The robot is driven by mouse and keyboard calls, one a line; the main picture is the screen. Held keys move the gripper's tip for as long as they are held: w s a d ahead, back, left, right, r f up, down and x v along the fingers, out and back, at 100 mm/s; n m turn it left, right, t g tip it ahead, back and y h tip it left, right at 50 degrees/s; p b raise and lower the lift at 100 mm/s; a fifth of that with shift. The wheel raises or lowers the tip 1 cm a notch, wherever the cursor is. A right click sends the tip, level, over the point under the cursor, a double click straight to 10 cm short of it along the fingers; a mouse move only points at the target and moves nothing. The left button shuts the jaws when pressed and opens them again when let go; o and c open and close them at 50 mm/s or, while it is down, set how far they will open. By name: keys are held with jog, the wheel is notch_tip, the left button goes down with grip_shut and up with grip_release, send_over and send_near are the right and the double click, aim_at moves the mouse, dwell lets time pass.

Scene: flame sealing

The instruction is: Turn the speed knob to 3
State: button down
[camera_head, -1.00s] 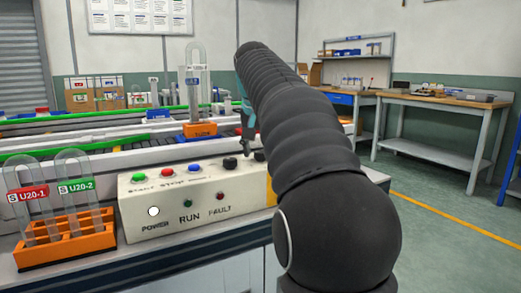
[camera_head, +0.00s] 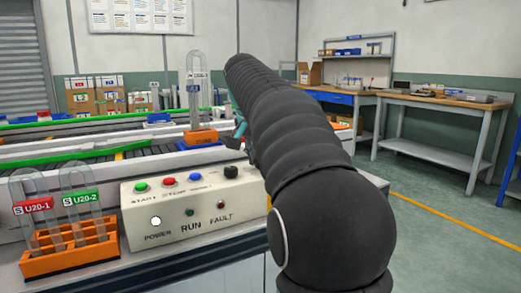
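The black speed knob (camera_head: 231,171) sits at the right end of the top of the beige control box (camera_head: 190,230), beside the coloured buttons. Its scale and setting are too small to read. My gripper (camera_head: 236,142) is above and behind the knob in the picture, with a gap between its dark fingertip and the knob. Part of the gripper is hidden behind my black arm, so its opening does not show.
Green (camera_head: 141,187), red (camera_head: 169,180) and blue (camera_head: 195,177) buttons line the box top. An orange rack (camera_head: 70,260) with U-tubes stands at left. Another orange holder (camera_head: 200,136) with a tube stands behind, by the conveyor. Workbenches stand far right.

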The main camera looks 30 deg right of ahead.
aim_at(248, 170)
jog(key=m+g+p, duration=0.1)
jog(key=m+p, duration=0.3)
jog(key=shift+w+r+m+g+h, duration=0.2)
jog(key=shift+m+g+h, duration=0.1)
jog(key=shift+g+h, duration=0.1)
jog(key=m, duration=0.1)
jog(key=m+g, duration=0.1)
jog(key=m+p, duration=0.1)
jog(key=m, duration=0.1)
jog(key=shift+f+g, duration=0.25)
jog(key=shift+g, duration=0.05)
jog(key=shift+m, duration=0.3)
jog(key=c, duration=0.8)
grip_release()
jog(key=shift+v, duration=3.8)
jog(key=shift+a, duration=0.15)
